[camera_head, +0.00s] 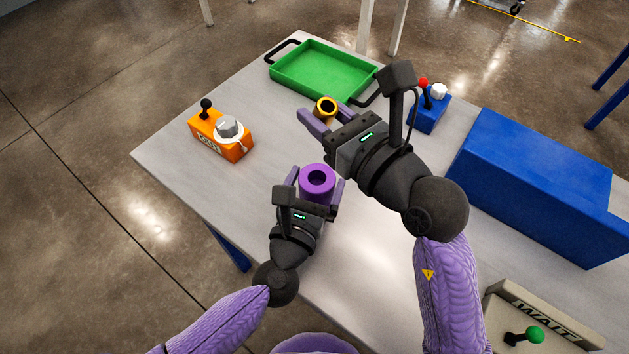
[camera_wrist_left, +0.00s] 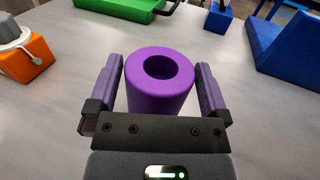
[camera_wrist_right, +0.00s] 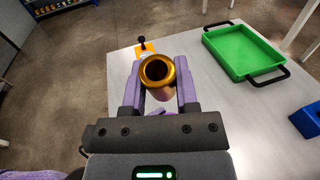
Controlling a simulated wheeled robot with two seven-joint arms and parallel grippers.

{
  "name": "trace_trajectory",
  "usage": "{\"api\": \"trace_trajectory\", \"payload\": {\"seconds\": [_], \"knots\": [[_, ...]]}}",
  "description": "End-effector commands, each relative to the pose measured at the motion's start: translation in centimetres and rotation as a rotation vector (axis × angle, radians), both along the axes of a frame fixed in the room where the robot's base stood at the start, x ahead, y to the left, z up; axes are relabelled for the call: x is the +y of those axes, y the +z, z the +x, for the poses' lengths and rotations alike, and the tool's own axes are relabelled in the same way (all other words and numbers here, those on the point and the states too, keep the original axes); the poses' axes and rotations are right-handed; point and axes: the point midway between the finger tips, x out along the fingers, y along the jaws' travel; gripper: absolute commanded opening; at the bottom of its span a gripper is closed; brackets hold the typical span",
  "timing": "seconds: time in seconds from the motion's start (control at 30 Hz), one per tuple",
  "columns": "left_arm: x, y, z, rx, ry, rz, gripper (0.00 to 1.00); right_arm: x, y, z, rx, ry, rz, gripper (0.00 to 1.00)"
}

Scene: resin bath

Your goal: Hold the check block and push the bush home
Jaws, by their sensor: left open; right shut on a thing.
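The check block is a purple cylinder with a round bore in its top (camera_head: 318,180). It stands upright on the table between the fingers of my left gripper (camera_head: 315,186), which is open around it. The block also shows in the left wrist view (camera_wrist_left: 160,90), with a gap beside each finger. The bush is a gold flanged ring (camera_head: 326,106). My right gripper (camera_head: 325,120) is shut on it and holds it behind the block, toward the green tray. In the right wrist view the bush (camera_wrist_right: 157,86) sits between the fingertips, its flange facing the camera.
A green tray with black handles (camera_head: 322,71) lies at the back. An orange box with a lever and grey knob (camera_head: 221,137) is at left. A small blue control box (camera_head: 430,112), a large blue block (camera_head: 540,180) and a beige WAIT box (camera_head: 540,318) are at right.

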Motion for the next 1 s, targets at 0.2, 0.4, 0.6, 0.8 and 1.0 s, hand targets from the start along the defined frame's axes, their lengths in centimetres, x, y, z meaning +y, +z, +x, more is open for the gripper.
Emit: {"api": "trace_trajectory", "payload": {"seconds": [0.2,0.4,0.6,0.8,1.0], "knots": [[0.01,0.00,-0.01,0.000,0.001,0.000,0.92,0.00,0.01,0.00,0.000,0.000,0.000,0.00],[0.03,0.00,-0.02,0.000,0.001,0.000,0.49,0.00,0.01,0.00,0.000,0.000,0.000,0.00],[0.03,0.00,-0.03,0.000,0.001,0.000,0.22,0.00,0.02,0.00,-0.001,0.000,0.001,0.00],[0.03,-0.01,-0.03,0.000,0.001,0.001,0.22,0.00,0.01,0.00,0.000,0.000,0.000,0.00],[0.03,0.00,-0.03,0.000,0.001,0.001,1.00,0.00,0.02,0.00,-0.001,0.000,0.001,0.00]]}}
